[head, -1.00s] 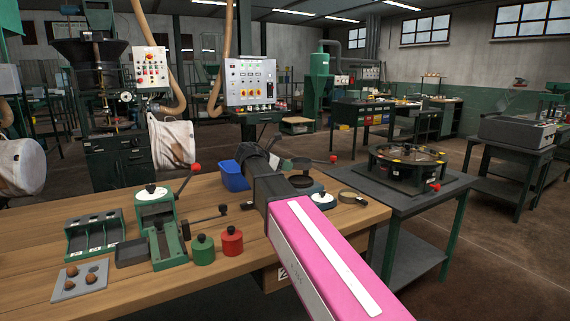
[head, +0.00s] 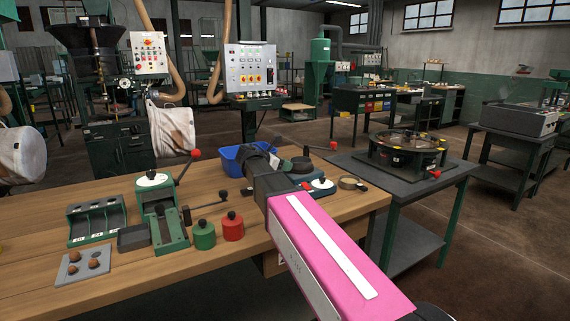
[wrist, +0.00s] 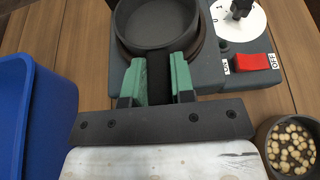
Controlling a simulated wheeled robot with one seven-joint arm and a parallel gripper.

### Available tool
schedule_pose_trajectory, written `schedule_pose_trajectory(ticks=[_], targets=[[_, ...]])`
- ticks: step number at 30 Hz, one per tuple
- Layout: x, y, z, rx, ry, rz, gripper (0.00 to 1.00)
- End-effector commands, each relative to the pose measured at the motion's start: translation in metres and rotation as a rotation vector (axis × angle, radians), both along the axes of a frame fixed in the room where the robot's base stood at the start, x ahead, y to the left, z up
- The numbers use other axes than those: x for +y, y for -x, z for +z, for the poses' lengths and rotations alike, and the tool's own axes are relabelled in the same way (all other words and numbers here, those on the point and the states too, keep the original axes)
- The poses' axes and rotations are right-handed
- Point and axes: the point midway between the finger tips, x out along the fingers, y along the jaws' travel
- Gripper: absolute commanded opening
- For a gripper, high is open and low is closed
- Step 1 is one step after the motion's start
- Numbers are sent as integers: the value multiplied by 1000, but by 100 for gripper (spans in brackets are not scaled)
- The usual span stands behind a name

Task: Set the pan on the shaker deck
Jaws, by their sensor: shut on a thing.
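The pan is dark and round in the wrist view (wrist: 155,22), with its handle between the two green fingers of my gripper (wrist: 158,72). My gripper is shut on that handle. The pan lies over the shaker (wrist: 210,75), a grey-blue unit with a red on/off switch and a white dial. A brown round rim, apparently the deck (wrist: 208,48), shows just beside the pan's edge. I cannot tell whether the pan touches it. In the head view the shaker (head: 325,191) is at the bench's right end, and my gripper partly hides it and the pan (head: 301,162).
A blue bin (wrist: 35,110) stands close on the left in the wrist view. A small cup of round pieces (wrist: 290,147) is at lower right. A green press (head: 160,205) and red and green pots (head: 233,227) stand on the bench. A round machine (head: 407,152) stands on the table to the right.

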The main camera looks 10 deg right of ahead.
Motion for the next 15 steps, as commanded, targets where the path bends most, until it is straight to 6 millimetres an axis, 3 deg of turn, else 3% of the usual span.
schedule_pose_trajectory(ticks=[13,14,15], targets=[[0,0,0,0,1,0,0],[0,0,0,0,1,0,30],[0,0,0,0,1,0,43]])
